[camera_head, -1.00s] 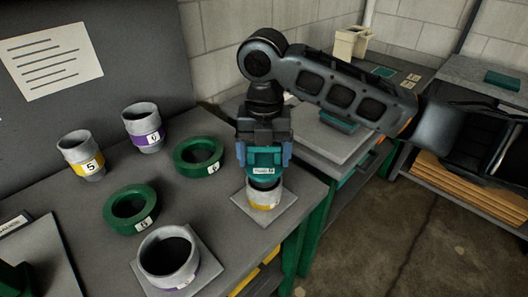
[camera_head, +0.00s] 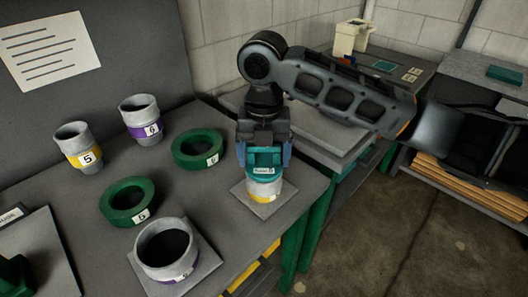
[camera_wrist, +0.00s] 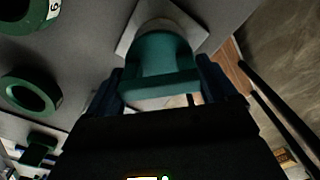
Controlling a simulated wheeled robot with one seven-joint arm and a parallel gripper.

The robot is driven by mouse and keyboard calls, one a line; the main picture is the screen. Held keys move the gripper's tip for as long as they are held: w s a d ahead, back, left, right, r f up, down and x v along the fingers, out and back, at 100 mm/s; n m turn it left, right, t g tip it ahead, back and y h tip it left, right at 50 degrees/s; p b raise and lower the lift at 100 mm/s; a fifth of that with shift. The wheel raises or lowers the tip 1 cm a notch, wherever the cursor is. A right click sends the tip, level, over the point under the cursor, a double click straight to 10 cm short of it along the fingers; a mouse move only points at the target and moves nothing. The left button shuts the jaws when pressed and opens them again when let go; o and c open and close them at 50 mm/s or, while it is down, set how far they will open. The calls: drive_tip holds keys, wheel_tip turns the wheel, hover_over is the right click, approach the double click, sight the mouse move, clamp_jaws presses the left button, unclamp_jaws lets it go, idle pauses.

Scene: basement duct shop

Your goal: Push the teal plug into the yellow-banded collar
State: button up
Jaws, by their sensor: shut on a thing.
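The teal plug (camera_head: 263,158) is held in my gripper (camera_head: 264,163), which points straight down and is shut on it. The plug also shows between the fingers in the wrist view (camera_wrist: 160,65). The yellow-banded collar (camera_head: 265,189) stands upright on a grey square plate (camera_head: 250,202) near the bench's right edge. The plug is right over the collar's mouth, and its lower end meets or enters it. How deep it sits is hidden. In the wrist view the plug covers most of the collar.
Two green rings (camera_head: 198,148) (camera_head: 128,199) lie left of my gripper. A yellow-banded collar marked 5 (camera_head: 77,147) and a purple-banded collar (camera_head: 141,116) stand behind. A wide purple-banded collar (camera_head: 166,249) stands on a plate in front. A paper sheet (camera_head: 47,55) hangs on the back panel.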

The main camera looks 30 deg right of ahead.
drive_tip(key=shift+f, duration=0.25)
drive_tip(key=o, duration=1)
wheel_tip(320, 180, up, 8)
drive_tip(key=shift+f+b, duration=0.1)
drive_tip(key=shift+b, duration=0.35)
